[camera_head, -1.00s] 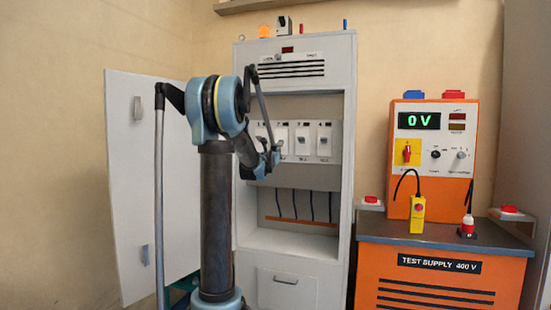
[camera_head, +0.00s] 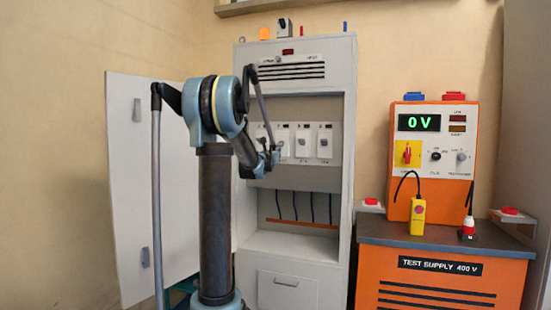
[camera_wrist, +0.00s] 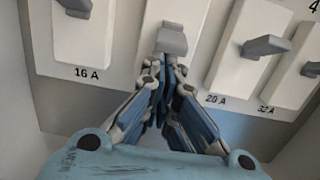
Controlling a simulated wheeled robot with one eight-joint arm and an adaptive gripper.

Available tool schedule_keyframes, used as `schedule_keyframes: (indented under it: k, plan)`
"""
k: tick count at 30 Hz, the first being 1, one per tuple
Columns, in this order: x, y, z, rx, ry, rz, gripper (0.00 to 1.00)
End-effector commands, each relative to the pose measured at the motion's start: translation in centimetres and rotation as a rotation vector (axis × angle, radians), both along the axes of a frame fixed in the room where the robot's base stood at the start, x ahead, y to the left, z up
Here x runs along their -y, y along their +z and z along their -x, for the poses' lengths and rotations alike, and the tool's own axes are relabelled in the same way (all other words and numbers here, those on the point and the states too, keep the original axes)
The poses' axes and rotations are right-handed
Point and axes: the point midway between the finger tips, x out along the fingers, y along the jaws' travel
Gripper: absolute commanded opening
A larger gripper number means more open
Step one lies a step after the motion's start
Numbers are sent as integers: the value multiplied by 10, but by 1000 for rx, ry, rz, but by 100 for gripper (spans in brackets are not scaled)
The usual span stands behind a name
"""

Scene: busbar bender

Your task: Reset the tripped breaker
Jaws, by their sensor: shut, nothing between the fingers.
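A row of white breakers sits in the open grey cabinet (camera_head: 295,244). In the wrist view, the left breaker (camera_wrist: 85,40) is marked 16 A. The second breaker (camera_wrist: 190,12) has its grey lever (camera_wrist: 172,40) right at my fingertips; its rating label is hidden. The third breaker (camera_wrist: 243,35), marked 20 A, and the one marked 32 A (camera_wrist: 297,82) are to the right, with levers jutting out. My gripper (camera_wrist: 164,72) is shut and empty, its tips just below the second lever. I cannot tell whether they touch it. In the head view, my gripper (camera_head: 273,160) partly covers the left breakers.
The cabinet door (camera_head: 150,200) stands open on the left. An orange lamp (camera_head: 265,34) sits on the cabinet top. At right is the orange test supply (camera_head: 440,264), its display (camera_head: 419,122) reading 0 V, with a yellow pendant (camera_head: 417,214) on it. Wires hang below the breakers.

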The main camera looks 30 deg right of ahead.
Motion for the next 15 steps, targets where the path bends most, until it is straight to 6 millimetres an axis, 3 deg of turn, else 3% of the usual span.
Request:
schedule_keyframes:
  k: [15]
  plan:
    - [-9,27,7,1,0,-1,0]
